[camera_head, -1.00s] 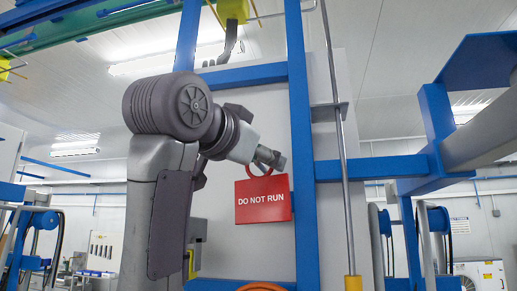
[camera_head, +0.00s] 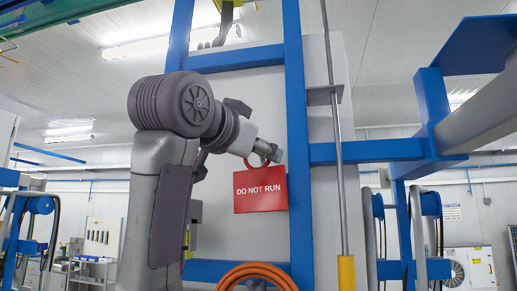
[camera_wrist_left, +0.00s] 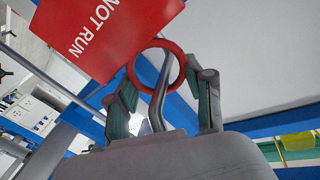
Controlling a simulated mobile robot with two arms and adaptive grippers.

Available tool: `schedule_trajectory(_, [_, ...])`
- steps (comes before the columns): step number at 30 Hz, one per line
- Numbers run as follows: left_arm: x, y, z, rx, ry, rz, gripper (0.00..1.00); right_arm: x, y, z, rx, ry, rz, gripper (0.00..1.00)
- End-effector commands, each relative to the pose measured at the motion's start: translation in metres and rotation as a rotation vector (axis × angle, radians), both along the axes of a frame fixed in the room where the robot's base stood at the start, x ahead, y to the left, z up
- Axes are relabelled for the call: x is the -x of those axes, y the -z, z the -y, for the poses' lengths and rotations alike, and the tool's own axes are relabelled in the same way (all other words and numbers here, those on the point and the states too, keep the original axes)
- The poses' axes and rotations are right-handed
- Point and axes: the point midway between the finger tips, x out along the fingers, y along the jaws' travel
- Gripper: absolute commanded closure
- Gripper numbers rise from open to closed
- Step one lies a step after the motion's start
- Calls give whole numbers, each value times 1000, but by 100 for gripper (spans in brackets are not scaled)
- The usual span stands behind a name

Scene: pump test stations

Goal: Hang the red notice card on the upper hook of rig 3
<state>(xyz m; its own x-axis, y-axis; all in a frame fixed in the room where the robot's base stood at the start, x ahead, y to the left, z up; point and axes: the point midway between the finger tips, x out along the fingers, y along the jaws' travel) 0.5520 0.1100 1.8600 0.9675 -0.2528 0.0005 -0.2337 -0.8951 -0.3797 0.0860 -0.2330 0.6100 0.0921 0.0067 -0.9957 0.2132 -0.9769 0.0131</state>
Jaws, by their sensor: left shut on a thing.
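The red notice card (camera_head: 260,196), marked DO NOT RUN, hangs in front of the pale panel, left of the blue upright. Its red ring (camera_head: 258,163) is at my left gripper (camera_head: 277,156). In the left wrist view the gripper's fingers (camera_wrist_left: 166,88) are on either side of the ring (camera_wrist_left: 133,70), with the card (camera_wrist_left: 105,30) beyond. A curved grey rod (camera_wrist_left: 160,95) appears within the ring's outline; I cannot tell whether it passes through the ring or lies behind it. I cannot make out the upper hook in the head view. My right gripper is not in view.
A blue upright (camera_head: 297,120) stands directly right of the card. A thin steel rod (camera_head: 336,150) with a yellow lower end (camera_head: 346,272) stands further right. A coiled orange hose (camera_head: 258,270) is below. A blue crossbar (camera_head: 365,151) extends right.

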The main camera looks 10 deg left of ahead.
Motion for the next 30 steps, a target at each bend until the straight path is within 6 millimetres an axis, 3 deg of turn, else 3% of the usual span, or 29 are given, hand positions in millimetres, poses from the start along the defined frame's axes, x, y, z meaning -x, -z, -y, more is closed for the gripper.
schedule_trajectory(6, [0, 0, 0, 0, 0, 1, 94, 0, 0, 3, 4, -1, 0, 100])
schedule_trajectory(7, [0, 0, 0, 0, 0, 1, 43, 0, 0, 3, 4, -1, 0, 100])
schedule_trajectory(12, [0, 0, 0, 0, 0, 1, 19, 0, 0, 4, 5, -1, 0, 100])
schedule_trajectory(23, [4, -1, -1, 0, 0, 1, 19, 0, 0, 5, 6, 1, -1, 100])
schedule_trajectory(30, [44, -2, -12, 1, -1, 6, 19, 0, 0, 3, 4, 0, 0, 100])
